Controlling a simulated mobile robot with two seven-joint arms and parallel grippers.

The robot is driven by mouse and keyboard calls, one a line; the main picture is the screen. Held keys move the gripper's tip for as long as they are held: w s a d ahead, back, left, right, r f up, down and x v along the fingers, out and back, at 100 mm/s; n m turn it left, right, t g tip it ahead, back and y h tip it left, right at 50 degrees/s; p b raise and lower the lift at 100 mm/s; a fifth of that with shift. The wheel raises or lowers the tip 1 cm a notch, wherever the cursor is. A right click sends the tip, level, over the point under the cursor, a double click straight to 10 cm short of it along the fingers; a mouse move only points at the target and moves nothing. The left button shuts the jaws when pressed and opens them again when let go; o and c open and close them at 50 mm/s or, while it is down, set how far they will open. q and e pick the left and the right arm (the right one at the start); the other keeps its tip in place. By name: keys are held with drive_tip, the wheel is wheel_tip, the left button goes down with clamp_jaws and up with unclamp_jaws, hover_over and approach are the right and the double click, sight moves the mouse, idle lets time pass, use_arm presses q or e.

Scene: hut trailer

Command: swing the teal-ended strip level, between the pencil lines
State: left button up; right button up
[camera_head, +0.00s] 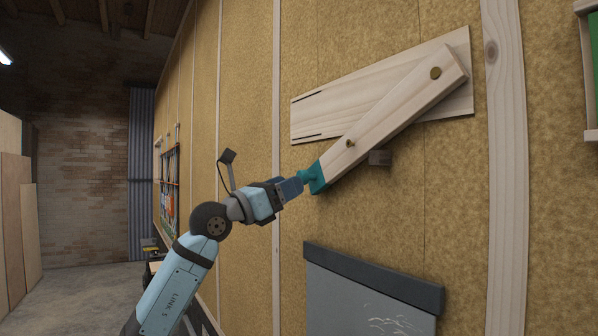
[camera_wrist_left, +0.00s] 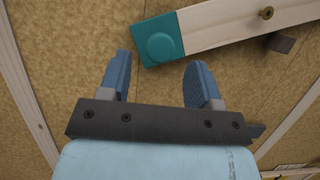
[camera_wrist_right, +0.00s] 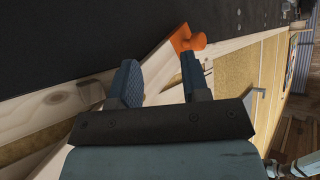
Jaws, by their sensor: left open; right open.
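The pale wooden strip (camera_head: 395,112) with the teal end (camera_head: 319,178) slants down to the left across a wider board (camera_head: 330,112) on the wall. A brass bolt (camera_head: 435,73) is at its upper right end. Two dark pencil lines (camera_head: 317,97) mark the board's left end, above the teal end. My left gripper (camera_head: 302,179) is at the teal end. In the left wrist view its jaws (camera_wrist_left: 158,60) are open, with the round teal knob (camera_wrist_left: 160,47) just ahead between the fingertips. My right gripper (camera_wrist_right: 158,60) is open and shows only in its wrist view.
A small block (camera_head: 380,157) sits on the wall just under the strip. A dark-topped grey panel (camera_head: 370,280) is below. In the right wrist view, an orange end with a knob (camera_wrist_right: 190,40) is beyond the right fingertip, beneath a black surface (camera_wrist_right: 80,40).

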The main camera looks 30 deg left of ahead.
use_arm(q)
drive_tip(key=x, duration=0.3)
drive_tip(key=shift+w+d+r+p, duration=0.15)
drive_tip(key=shift+w+d+p, duration=0.1)
drive_tip(key=shift+p, duration=0.15)
drive_tip(key=shift+a, duration=0.1)
